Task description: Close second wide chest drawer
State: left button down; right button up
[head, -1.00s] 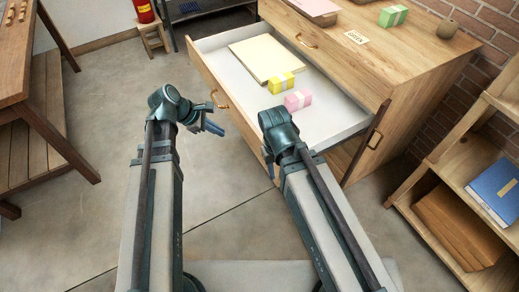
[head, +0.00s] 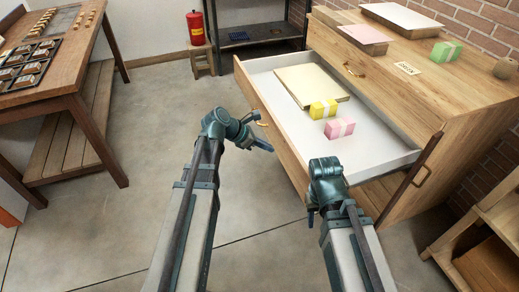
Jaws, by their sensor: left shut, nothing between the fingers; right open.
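The wooden wide chest (head: 455,115) stands at the right. Its open drawer (head: 272,128) sticks out to the left, with a white inside and a brass handle (head: 262,124) on its front. In the drawer lie a cream paper stack (head: 312,86), a yellow bundle (head: 323,109) and a pink bundle (head: 339,128). My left gripper (head: 264,143) is shut and empty, just in front of the drawer front near the handle; I cannot tell whether it touches. My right gripper (head: 311,216) is by the drawer front's near end, its fingers mostly hidden behind the wrist.
A wooden workbench (head: 60,85) with type trays stands at the left. A shelf unit (head: 490,225) is at the lower right. The floor between is clear.

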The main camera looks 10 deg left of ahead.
aim_at(290, 149)
pick_arm(q)
jog(key=w+d, duration=0.1)
jog(key=d+f, duration=0.1)
jog(key=w+d+f+b, duration=0.1)
jog(key=d, duration=0.1)
jog(key=shift+w, duration=0.35)
jog(key=shift+w+d, duration=0.35)
jog(key=shift+d, duration=0.1)
pick_arm(e)
jog(key=shift+f, duration=1)
pick_arm(q)
jog(key=shift+d, duration=0.1)
